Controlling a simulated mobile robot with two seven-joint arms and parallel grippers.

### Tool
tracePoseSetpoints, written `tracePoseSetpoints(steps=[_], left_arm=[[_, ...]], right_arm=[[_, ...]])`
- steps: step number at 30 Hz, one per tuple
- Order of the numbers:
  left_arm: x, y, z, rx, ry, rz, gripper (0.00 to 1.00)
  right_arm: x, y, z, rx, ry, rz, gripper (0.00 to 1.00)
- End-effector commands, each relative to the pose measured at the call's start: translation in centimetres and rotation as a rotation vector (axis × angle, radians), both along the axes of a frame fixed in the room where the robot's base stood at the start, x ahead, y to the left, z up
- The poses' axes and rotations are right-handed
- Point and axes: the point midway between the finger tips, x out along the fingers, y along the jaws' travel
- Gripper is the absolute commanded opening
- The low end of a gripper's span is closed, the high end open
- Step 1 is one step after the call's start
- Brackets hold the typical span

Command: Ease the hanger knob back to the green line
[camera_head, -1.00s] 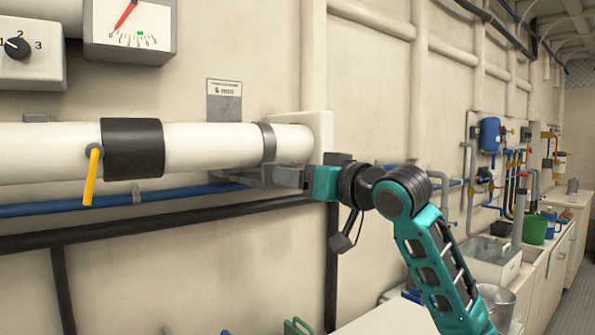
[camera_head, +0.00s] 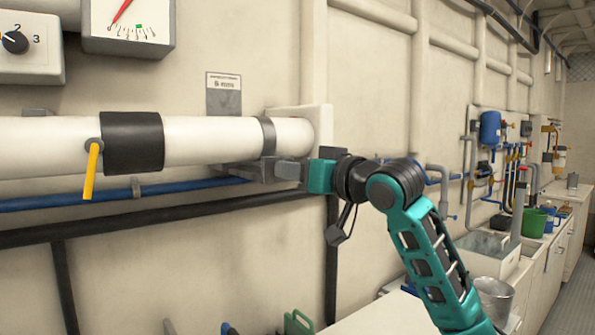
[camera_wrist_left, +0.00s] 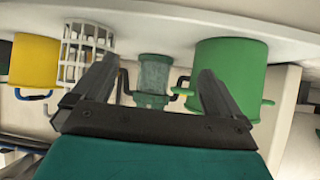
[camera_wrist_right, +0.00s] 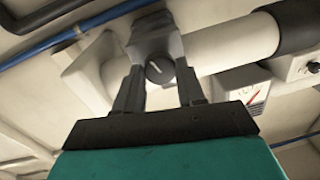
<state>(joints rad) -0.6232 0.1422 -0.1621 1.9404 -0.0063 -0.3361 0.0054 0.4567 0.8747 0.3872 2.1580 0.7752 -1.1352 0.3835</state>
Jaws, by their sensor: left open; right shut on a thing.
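My right gripper (camera_head: 290,171) is at the right end of the white pipe, just under its metal band. In the right wrist view its jaws (camera_wrist_right: 160,88) are shut on the hanger knob (camera_wrist_right: 159,69), a dark round knob with a white line on its face. In the head view I cannot make out the knob behind the jaws. The gauge (camera_head: 128,38) at top left has a red needle and a green mark; the needle tip lies left of the green mark. It also shows in the right wrist view (camera_wrist_right: 257,97). My left gripper (camera_wrist_left: 155,85) is open and empty.
The white pipe (camera_head: 205,140) carries a black sleeve (camera_head: 133,142) and a yellow lever (camera_head: 91,172). A blue pipe (camera_head: 60,200) and a black rail (camera_head: 170,219) run below. In the left wrist view, a green bucket (camera_wrist_left: 232,62) and a yellow container (camera_wrist_left: 33,66) stand ahead.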

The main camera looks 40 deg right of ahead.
Motion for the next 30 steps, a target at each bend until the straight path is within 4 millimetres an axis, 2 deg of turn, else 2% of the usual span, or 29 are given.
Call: tracePoseSetpoints(steps=[5,13,23,24,30], left_arm=[[0.00,0.01,0.00,0.000,0.000,0.000,1.00],[-0.01,0.00,-0.01,0.000,0.000,0.000,1.00],[-0.03,-0.02,-0.01,0.000,0.001,-0.001,1.00],[-0.04,-0.02,-0.01,0.000,0.001,-0.001,1.00],[-0.07,-0.04,-0.03,0.000,0.001,-0.001,1.00]], right_arm=[[-0.02,-0.01,0.03,-0.055,0.007,-0.001,0.08],[-0.01,-0.01,0.06,-0.319,0.038,-0.001,0.08],[0.00,0.03,0.08,-0.349,0.038,0.000,0.08],[-0.01,0.03,0.08,-0.348,0.038,0.000,0.41],[-0.01,0.03,0.09,-0.347,0.038,0.000,0.60]])
